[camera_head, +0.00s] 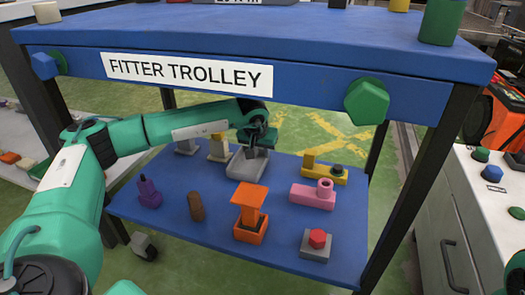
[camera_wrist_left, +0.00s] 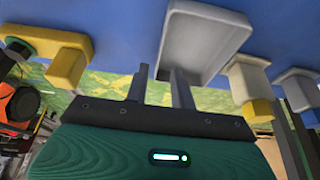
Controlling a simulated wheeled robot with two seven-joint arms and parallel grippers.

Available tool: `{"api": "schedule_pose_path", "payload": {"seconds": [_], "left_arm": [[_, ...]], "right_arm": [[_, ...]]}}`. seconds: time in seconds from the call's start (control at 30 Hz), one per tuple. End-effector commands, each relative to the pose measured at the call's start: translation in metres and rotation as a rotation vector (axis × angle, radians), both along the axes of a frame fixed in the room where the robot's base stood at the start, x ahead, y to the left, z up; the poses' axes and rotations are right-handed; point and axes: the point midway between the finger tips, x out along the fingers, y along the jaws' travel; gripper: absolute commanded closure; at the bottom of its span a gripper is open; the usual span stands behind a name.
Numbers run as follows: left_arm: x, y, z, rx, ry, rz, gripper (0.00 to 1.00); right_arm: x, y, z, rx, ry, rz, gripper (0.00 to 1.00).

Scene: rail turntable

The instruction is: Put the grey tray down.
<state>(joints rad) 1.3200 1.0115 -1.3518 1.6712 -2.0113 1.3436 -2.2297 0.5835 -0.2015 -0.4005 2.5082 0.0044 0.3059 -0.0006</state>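The grey tray (camera_head: 246,166) rests on the blue lower shelf of the trolley, towards the back middle. It also shows at the top of the left wrist view (camera_wrist_left: 207,40), with its hollow side in sight. My left gripper (camera_head: 258,152) is at the tray's rear edge, partly in front of it. In the left wrist view its two fingers (camera_wrist_left: 160,88) stand apart, with a gap between them, close to the tray's near rim. I see no tray wall clamped between them. My right gripper is not in view.
The lower shelf (camera_head: 215,222) also carries a purple part (camera_head: 149,193), a brown peg (camera_head: 196,207), an orange stand (camera_head: 249,214), a red-topped grey block (camera_head: 316,244), a pink part (camera_head: 314,195) and a yellow part (camera_head: 326,173). The blue upper shelf (camera_head: 300,40) hangs above the arm.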

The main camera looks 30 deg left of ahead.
Motion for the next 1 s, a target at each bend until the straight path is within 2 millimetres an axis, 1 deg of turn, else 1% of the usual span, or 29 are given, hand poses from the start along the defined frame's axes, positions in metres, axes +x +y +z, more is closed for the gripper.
{"api": "schedule_pose_path", "payload": {"seconds": [0.03, 0.1, 0.2, 0.33, 0.5, 1.0], "left_arm": [[-0.004, -0.001, 0.015, 0.0, 0.0, 0.0, 0.75], [-0.008, -0.002, 0.025, 0.0, 0.0, -0.001, 0.75], [-0.014, -0.003, 0.037, 0.0, 0.0, -0.001, 0.75], [-0.018, -0.004, 0.048, 0.0, 0.0, 0.0, 0.75], [-0.021, -0.005, 0.053, 0.001, 0.001, -0.001, 0.75], [-0.021, -0.005, 0.052, 0.0, 0.0, 0.0, 0.75]], "right_arm": [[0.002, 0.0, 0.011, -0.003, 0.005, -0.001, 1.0], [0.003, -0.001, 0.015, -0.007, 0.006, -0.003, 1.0], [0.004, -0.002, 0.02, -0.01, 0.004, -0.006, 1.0], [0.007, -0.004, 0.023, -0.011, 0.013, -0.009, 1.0], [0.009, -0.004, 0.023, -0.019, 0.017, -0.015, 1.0], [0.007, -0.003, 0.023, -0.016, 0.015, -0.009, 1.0]]}}
